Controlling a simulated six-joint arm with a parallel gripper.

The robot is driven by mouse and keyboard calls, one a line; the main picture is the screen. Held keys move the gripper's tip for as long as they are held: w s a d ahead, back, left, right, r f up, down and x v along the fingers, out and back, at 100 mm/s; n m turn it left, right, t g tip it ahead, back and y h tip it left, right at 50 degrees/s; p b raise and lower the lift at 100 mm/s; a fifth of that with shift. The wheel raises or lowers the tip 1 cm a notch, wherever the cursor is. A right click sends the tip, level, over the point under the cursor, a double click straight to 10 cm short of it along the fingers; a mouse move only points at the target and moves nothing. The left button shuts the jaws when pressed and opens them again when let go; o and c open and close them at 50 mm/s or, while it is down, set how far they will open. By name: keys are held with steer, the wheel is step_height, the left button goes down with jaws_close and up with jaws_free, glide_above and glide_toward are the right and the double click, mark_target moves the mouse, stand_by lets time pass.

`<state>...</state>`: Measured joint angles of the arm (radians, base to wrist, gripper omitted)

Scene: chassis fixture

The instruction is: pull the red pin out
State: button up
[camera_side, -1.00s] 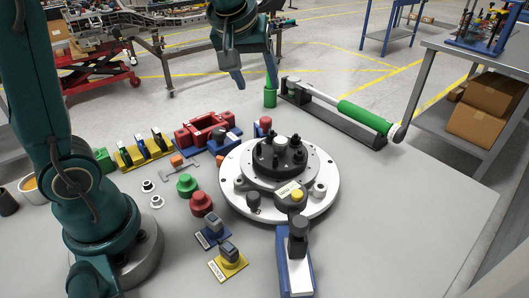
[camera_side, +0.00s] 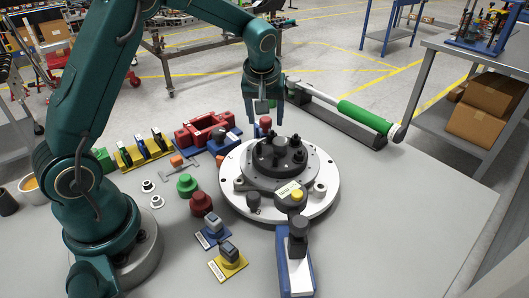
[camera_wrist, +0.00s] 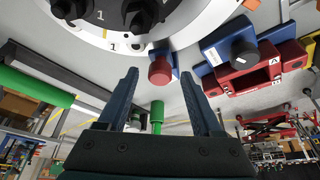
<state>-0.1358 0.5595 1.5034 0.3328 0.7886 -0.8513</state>
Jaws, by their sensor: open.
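The red pin (camera_side: 265,122) has a round red head and stands in a small blue block (camera_side: 257,131) behind the round fixture. In the wrist view the red pin (camera_wrist: 160,70) shows between my fingertips, close to the fixture's white rim. My gripper (camera_side: 264,116) points down over the pin, with one finger on each side of its head. My gripper (camera_wrist: 160,74) is open in the wrist view, with a gap between each finger and the head. I cannot tell the exact height of the fingertips against the head. The pin's shaft is hidden.
The white round fixture (camera_side: 232,201) with a dark hub is just in front of the pin. A red bracket (camera_side: 203,130) and a blue block with a dark knob (camera_wrist: 230,57) stand beside it. A green-handled tool (camera_side: 363,116) lies behind to the right.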

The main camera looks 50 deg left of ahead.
jaws_close()
stand_by(1.4)
